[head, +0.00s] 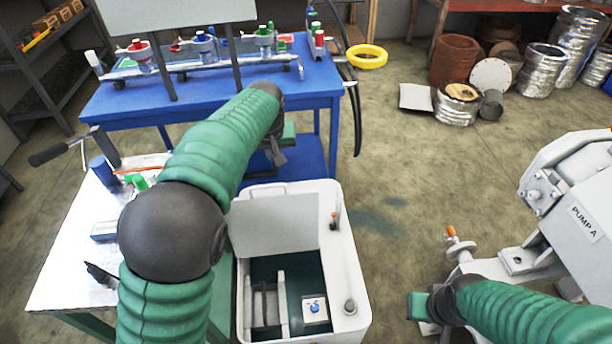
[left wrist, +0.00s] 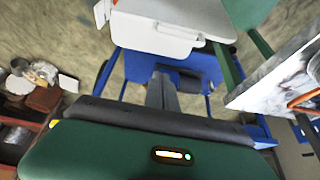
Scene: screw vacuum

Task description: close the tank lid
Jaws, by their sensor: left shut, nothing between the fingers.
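The white tank (head: 333,253) stands on the floor at lower centre in the head view. Its flat pale lid (head: 274,226) is raised at the back, leaving the dark interior open. A grey bracket and a small white block with a blue knob (head: 314,308) show inside. My left gripper (head: 278,157) is shut and empty, beyond the lid and apart from it. Its closed fingers (left wrist: 163,94) point toward a white box-shaped body, likely the tank (left wrist: 155,35), in the left wrist view. My right gripper (head: 418,308) is partly seen right of the tank; its fingers are unclear.
A blue table (head: 330,75) with valves and piping stands behind the left gripper. A white-topped table (head: 65,265) with tools is at left. The pump (head: 575,200), marked PUMP A, is at right. Bare floor (head: 400,165) lies between tank and pump.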

